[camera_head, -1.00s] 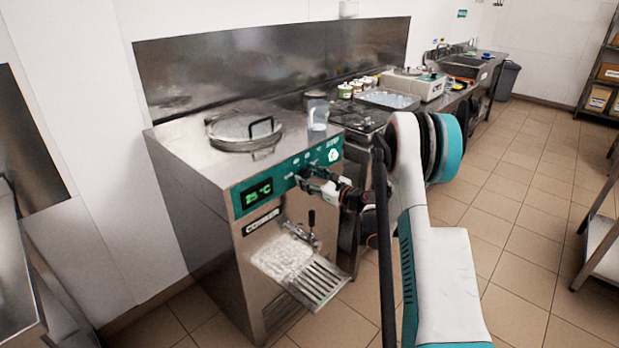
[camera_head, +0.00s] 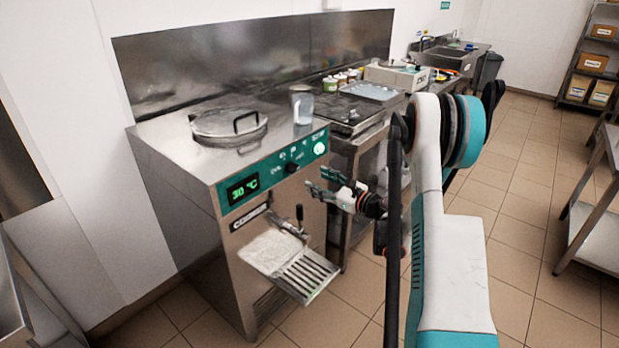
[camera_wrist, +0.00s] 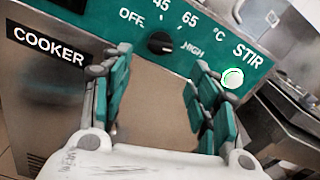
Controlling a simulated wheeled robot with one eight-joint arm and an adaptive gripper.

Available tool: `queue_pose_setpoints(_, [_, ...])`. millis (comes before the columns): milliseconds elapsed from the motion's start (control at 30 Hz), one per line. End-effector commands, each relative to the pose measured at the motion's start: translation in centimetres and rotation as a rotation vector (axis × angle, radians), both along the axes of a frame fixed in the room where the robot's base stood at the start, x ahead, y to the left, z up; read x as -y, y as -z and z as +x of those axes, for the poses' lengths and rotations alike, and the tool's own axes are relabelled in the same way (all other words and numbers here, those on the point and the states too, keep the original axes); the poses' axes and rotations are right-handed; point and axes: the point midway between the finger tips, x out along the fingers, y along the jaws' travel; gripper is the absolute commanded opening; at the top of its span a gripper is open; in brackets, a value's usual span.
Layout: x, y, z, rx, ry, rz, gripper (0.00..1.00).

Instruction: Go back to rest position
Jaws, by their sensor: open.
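My gripper (camera_head: 325,184) is open and empty in front of the cooker's control panel, with its fingers toward the machine. In the wrist view its two green-padded fingers (camera_wrist: 160,103) stand apart, with only the steel front between them. The cooker (camera_head: 205,225) is a steel floor-standing machine with a green panel and a display reading 30 °C. In the wrist view a black dial (camera_wrist: 161,43) and a lit green STIR button (camera_wrist: 232,78) show above the fingers. I cannot tell the exact gap between fingers and panel.
A lidded opening (camera_head: 228,125) and a clear jug (camera_head: 302,105) are on the cooker top. A spout with a lever (camera_head: 298,214) and a drip grate (camera_head: 305,272) project from its front. A steel counter with several tubs stands behind.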

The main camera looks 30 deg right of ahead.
Motion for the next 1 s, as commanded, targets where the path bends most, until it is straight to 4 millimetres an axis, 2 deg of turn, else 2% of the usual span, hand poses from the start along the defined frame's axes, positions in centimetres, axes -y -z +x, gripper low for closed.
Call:
queue_pose_setpoints(200, [0.4,0.0,-1.2,0.0,0.0,0.0,0.55])
queue_pose_setpoints(733, [0.3,-0.1,-1.2,-0.001,-0.002,-0.006,0.55])
queue_pose_setpoints(867, [-1.2,-1.4,-0.5,-0.013,-0.024,-0.079,0.55])
queue_pose_setpoints(1000, [-5.1,-4.4,0.7,-0.036,-0.085,-0.283,0.55])
